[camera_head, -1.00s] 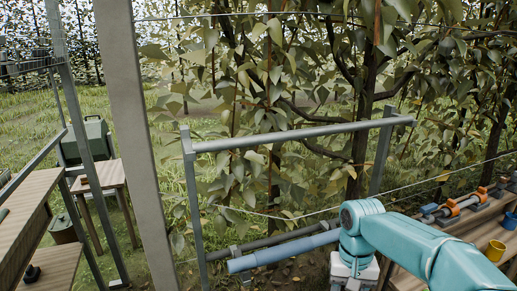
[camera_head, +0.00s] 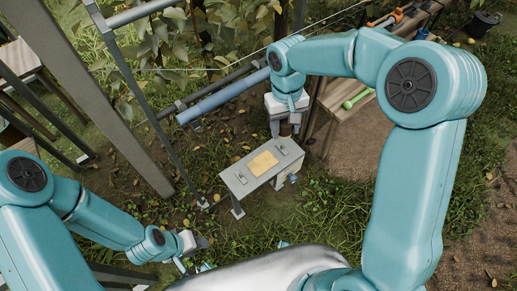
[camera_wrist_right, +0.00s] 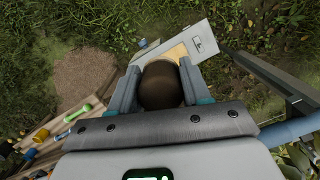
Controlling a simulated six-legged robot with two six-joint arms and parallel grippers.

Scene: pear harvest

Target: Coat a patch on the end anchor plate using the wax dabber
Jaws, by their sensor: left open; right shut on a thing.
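The grey anchor plate (camera_head: 235,183) stands low above the grass in the middle of the head view, with a yellowish patch (camera_head: 262,163) on its top face. It also shows in the right wrist view (camera_wrist_right: 204,38), partly hidden behind my gripper. My right gripper (camera_head: 287,127) is at the plate's far edge, shut on the dark brown wax dabber (camera_wrist_right: 159,86). The dabber's rounded brown end fills the space between the fingers; its working end is hidden. I cannot tell whether it touches the plate. My left gripper (camera_head: 192,254) is open and empty, low in front of the plate.
A wooden bench (camera_head: 343,103) with a green tool (camera_head: 358,98) and an orange-and-grey tool (camera_head: 385,19) stands at right. A blue pipe (camera_head: 222,97) and metal frame lie behind the plate. A thick grey post (camera_head: 100,90) rises at left. Grass around the plate is open.

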